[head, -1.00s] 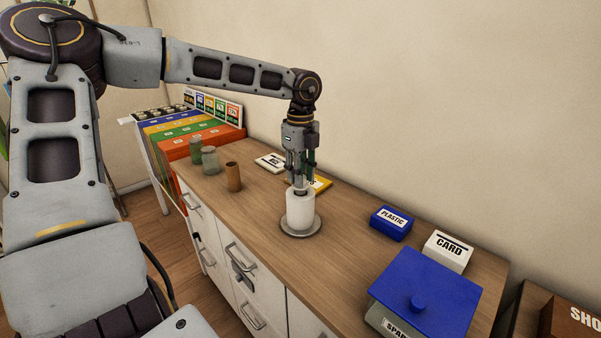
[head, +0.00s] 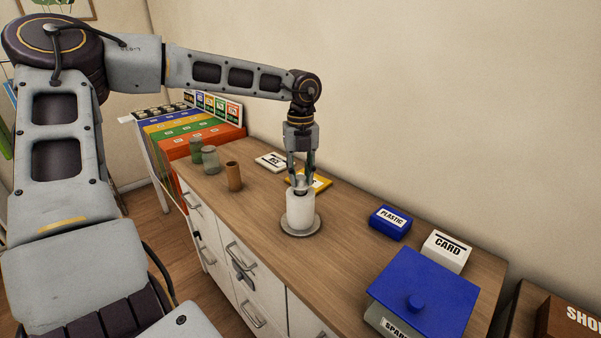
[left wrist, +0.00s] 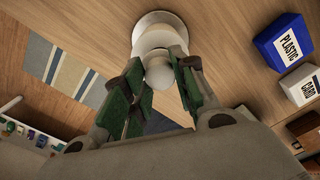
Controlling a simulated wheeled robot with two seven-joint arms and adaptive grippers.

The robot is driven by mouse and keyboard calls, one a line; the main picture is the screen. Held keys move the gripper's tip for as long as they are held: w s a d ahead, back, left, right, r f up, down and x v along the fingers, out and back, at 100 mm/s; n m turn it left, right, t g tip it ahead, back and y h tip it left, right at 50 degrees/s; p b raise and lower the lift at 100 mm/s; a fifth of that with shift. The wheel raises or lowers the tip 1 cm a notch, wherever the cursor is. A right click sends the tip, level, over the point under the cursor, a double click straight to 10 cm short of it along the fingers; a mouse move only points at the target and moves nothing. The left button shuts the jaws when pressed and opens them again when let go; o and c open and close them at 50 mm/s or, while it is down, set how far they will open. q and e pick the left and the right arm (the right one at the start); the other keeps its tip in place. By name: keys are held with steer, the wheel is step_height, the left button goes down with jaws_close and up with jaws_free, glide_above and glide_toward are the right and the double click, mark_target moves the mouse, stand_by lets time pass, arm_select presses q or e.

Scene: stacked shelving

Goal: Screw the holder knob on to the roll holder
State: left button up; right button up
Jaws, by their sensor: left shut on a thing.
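The roll holder (head: 300,234) stands upright on the wooden counter, its round grey base showing below a white roll (head: 301,211). My left gripper (head: 302,180) points straight down at the top of the roll. It is shut on the holder knob (head: 301,187), a small greyish piece at the top of the roll. In the left wrist view the rounded pale knob (left wrist: 158,74) sits between the green finger pads, in line with the roll and the base (left wrist: 157,18). The joint between knob and holder is hidden. My right gripper is out of view.
Two jars (head: 210,160) and a cardboard tube (head: 234,176) stand left of the roll. A yellow box (head: 320,182) lies behind it. A blue PLASTIC box (head: 390,223), a white CARD box (head: 447,251) and a blue-lidded box (head: 428,287) stand right. The counter between is clear.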

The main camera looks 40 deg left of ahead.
arm_select(q)
steer(key=shift+m, duration=1.1)
steer(key=o, duration=0.7)
steer(key=shift+n+b, duration=0.85)
steer(key=shift+n, duration=0.65)
steer(key=n+b, duration=0.2)
steer(key=n, duration=0.2)
steer(key=shift+n+b, duration=0.9)
steer(key=shift+n, duration=1.4)
